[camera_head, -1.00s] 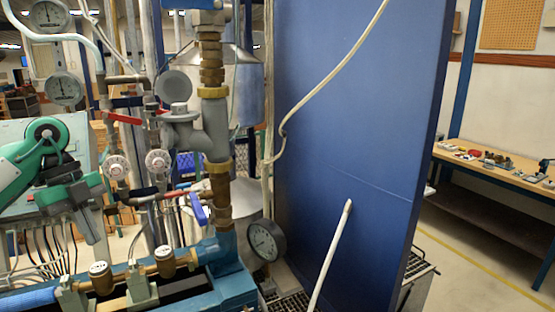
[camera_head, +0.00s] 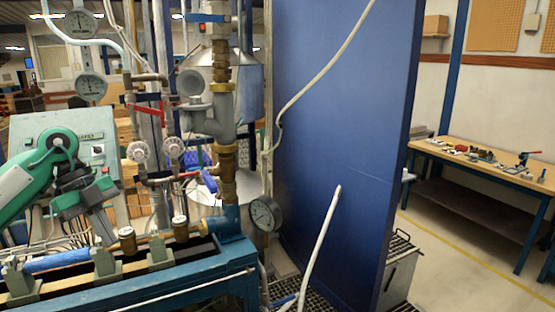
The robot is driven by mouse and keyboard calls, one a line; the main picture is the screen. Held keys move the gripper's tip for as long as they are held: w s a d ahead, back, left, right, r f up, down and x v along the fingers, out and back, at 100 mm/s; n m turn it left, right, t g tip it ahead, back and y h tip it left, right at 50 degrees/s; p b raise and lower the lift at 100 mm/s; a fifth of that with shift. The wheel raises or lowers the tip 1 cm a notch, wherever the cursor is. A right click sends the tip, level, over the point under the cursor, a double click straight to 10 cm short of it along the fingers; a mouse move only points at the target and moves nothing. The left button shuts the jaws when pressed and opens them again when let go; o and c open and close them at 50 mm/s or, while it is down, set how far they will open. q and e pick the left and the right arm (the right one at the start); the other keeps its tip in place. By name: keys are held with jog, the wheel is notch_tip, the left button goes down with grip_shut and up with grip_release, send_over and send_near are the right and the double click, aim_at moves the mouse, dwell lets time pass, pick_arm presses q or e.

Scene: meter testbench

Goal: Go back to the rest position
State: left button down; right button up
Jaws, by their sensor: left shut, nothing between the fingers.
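My left arm comes in from the left edge, green and white. My left gripper (camera_head: 104,230) has a dark body and grey fingers that point down. The fingers are shut and empty. In the picture they are in front of the grey-green control box (camera_head: 95,125) and above the left part of the blue testbench frame (camera_head: 190,285). I cannot tell the exact gap to the bench. My right gripper is not in view.
Brass and grey pipework (camera_head: 222,120) rises from the bench, with a dark gauge (camera_head: 265,214) at its foot. A tall blue panel (camera_head: 340,120) stands to its right. A wooden worktable (camera_head: 480,168) with tools is at the far right. The floor (camera_head: 450,250) before it is clear.

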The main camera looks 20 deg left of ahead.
pick_arm(q)
jog(key=w+d+f+n+t+h, duration=0.1)
jog(key=w+d+f+t+h, duration=0.3)
jog(key=w+f, duration=0.5)
jog(key=w+d+f+t+h, duration=0.2)
jog(key=w+d+f+h, duration=0.2)
jog(key=w+f+h, duration=0.35)
notch_tip(320, 180, down, 32)
jog(key=a+n+t+y, duration=0.2)
jog(key=n+t+y, duration=0.7)
jog(key=n, duration=0.3)
jog(key=s+d+f+n+g+y, duration=0.2)
jog(key=s+f+g+y, duration=0.15)
jog(key=s+f, duration=1)
jog(key=s+d+f+n+g+y, duration=0.2)
jog(key=s+f+n+y, duration=0.15)
jog(key=s+f, duration=0.95)
jog(key=s+d+f+g, duration=0.2)
jog(key=s+d+f, duration=0.1)
jog(key=s, duration=0.6)
jog(key=s+d+f+g, duration=0.3)
jog(key=s+f, duration=0.3)
jog(key=s, duration=0.3)
jog(key=s+d+f+g, duration=0.3)
jog(key=s+d+f, duration=0.2)
jog(key=s, duration=0.4)
jog(key=shift+d+y, duration=0.25)
jog(key=shift+y, duration=0.1)
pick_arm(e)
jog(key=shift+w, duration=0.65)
